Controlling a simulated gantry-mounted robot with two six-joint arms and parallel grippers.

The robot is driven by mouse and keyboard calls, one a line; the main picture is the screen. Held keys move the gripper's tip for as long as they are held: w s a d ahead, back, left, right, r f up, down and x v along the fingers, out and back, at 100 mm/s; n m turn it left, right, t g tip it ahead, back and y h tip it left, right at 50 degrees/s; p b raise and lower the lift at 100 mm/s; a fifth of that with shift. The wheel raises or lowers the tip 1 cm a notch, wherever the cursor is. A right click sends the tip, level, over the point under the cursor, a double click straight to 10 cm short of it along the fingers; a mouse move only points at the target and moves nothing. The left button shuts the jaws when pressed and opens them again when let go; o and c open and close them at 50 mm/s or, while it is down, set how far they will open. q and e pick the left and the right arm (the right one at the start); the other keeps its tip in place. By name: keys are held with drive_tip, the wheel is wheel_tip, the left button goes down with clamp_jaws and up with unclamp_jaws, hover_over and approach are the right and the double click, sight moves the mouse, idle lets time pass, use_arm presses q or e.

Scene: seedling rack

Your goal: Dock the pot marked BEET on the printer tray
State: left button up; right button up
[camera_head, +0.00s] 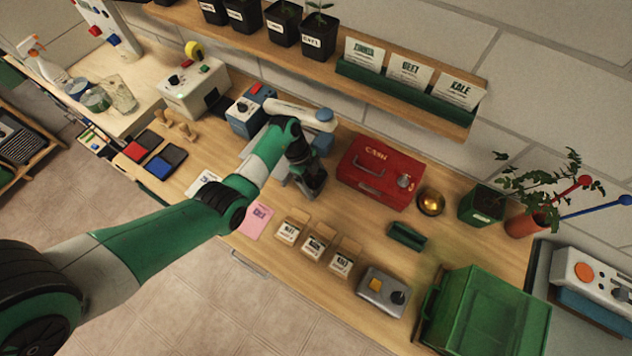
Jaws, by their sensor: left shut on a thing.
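My left gripper (306,168) is over the middle of the workbench, pointing down, shut on a small dark thing (314,182) that looks like a black pot. Its label does not show. A pale grey machine with a blue part (322,144) stands just behind the gripper, mostly hidden by my arm; I cannot tell whether it is the printer or whether the held thing touches it. On the shelf stand black labelled pots (282,22), one with a seedling (318,32); their labels are too small to read surely. My right gripper is not in view.
A red cash box (378,172), brass ball (431,201) and green pot (482,206) stand to the right. A BEET card (408,70) sits in the shelf's green rack. Seed packets (315,246), a pink card (254,220) and a green crate (488,312) occupy the front.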

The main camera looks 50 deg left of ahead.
use_arm(q)
drive_tip(key=o, duration=1.5)
drive_tip(key=shift+f, duration=0.1)
drive_tip(key=p+v, duration=0.2)
drive_tip(key=v, duration=1)
drive_tip(key=shift+a, duration=0.1)
